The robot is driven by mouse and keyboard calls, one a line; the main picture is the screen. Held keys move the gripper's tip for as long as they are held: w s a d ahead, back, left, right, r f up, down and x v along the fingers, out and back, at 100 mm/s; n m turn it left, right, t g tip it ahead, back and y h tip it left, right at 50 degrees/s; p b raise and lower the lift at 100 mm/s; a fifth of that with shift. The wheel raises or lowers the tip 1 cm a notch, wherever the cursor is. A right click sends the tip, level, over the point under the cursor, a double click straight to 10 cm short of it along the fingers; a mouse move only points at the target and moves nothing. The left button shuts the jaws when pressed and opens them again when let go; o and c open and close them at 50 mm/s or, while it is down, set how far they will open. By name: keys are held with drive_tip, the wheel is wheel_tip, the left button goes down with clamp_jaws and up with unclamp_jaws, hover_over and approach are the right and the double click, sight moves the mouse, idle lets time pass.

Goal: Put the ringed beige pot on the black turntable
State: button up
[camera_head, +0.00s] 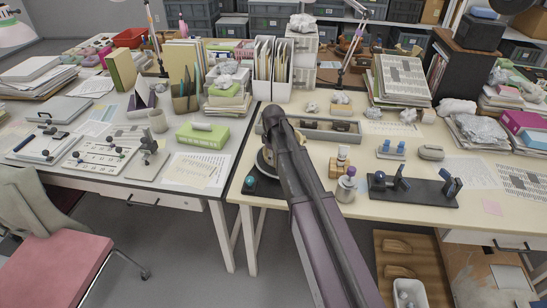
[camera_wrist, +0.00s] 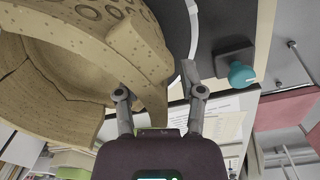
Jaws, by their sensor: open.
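The beige pot (camera_wrist: 95,30), with stamped rings on its outer band, fills the upper left of the wrist view. Its hollow inside and broken edges show. My gripper (camera_wrist: 158,93) is open, with one finger on each side of the pot's curved wall; I cannot tell whether either finger touches it. In the head view only a bit of the pot (camera_head: 264,161) shows beside my arm, which hides my gripper. A dark round surface, seemingly the black turntable (camera_wrist: 176,22), lies behind the pot in the wrist view. I cannot tell whether the pot rests on it.
A teal knob on a dark base (camera_wrist: 242,73) stands close by. A grey tray (camera_head: 345,133) lies behind my arm. A jar (camera_head: 346,184) and a black stand with clamps (camera_head: 412,190) are to the right. A neighbouring desk with papers (camera_head: 196,170) is left.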

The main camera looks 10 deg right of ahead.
drive_tip(key=shift+r, duration=0.2)
wheel_tip(320, 180, up, 12)
drive_tip(key=p, duration=1.2)
drive_tip(key=shift+s+a+f, duration=0.1)
drive_tip(key=shift+s+a, duration=0.05)
drive_tip(key=shift+s, duration=0.15)
idle(0.4)
drive_tip(key=s+d+m, duration=0.2)
drive_tip(key=s+m, duration=0.3)
drive_tip(key=s, duration=0.6)
drive_tip(key=s+d+m, duration=0.2)
drive_tip(key=s+m, duration=0.3)
drive_tip(key=s, duration=0.7)
drive_tip(key=shift+d+m, duration=0.15)
drive_tip(key=shift+m, duration=0.15)
drive_tip(key=shift+w, duration=0.1)
drive_tip(key=shift+a, duration=0.3)
